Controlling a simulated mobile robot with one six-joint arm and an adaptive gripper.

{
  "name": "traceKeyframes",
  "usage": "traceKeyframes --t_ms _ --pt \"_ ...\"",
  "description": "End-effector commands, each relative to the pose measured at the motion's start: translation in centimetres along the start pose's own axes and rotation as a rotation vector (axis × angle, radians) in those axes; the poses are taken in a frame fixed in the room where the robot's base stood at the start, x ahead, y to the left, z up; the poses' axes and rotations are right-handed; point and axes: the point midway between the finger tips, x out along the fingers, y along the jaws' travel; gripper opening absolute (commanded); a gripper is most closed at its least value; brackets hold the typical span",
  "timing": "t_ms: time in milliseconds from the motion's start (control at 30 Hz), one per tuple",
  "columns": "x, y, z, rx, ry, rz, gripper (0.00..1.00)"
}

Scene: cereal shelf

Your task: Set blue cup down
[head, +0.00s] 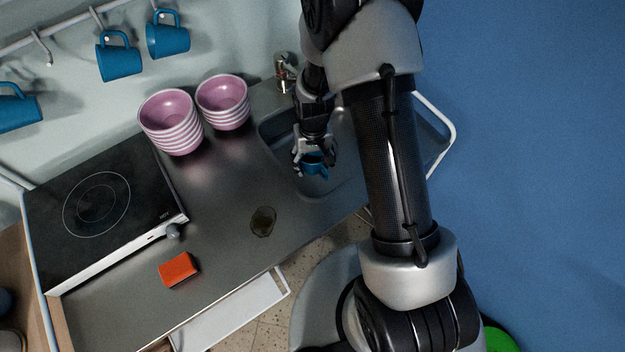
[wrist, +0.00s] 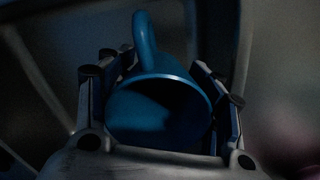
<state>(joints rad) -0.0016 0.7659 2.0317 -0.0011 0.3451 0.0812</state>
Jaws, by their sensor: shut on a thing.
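My gripper (head: 314,158) is shut on a blue cup (head: 317,169) and holds it over the sink basin (head: 283,128) at the right end of the counter. In the wrist view the blue cup (wrist: 158,108) sits between both fingers of my gripper (wrist: 160,90), with its open mouth towards the camera and its handle (wrist: 145,38) at the top. The inside of the cup is dark. I cannot tell whether the cup touches the sink.
Two stacks of pink bowls (head: 171,124) (head: 223,103) stand at the back. A black hob (head: 97,204) is at left. An orange sponge (head: 178,270) and a brown puddle (head: 263,222) lie on the counter (head: 220,235), which has free room. Several blue cups (head: 119,62) hang on wall hooks. A tap (head: 285,72) stands behind the sink.

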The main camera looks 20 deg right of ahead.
Motion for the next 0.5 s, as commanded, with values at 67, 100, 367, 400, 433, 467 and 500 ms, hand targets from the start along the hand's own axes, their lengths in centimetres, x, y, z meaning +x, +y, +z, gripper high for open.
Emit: traceKeyframes --t_ms 67,100,367,400,433,467,500 --pt "2.3 0.0 0.1 0.000 -0.003 0.000 0.28" --pt "3.1 0.0 0.0 0.000 -0.001 0.000 0.28" --pt "5.5 0.0 -0.1 0.000 0.001 0.000 0.28" --pt "5.8 0.0 0.0 0.000 0.000 0.000 0.28" --pt "6.1 0.0 0.0 0.000 0.000 0.000 0.28" --pt "6.4 0.0 0.0 0.000 0.000 0.000 0.28" --pt "7.0 0.0 0.0 0.000 0.000 0.000 0.28"
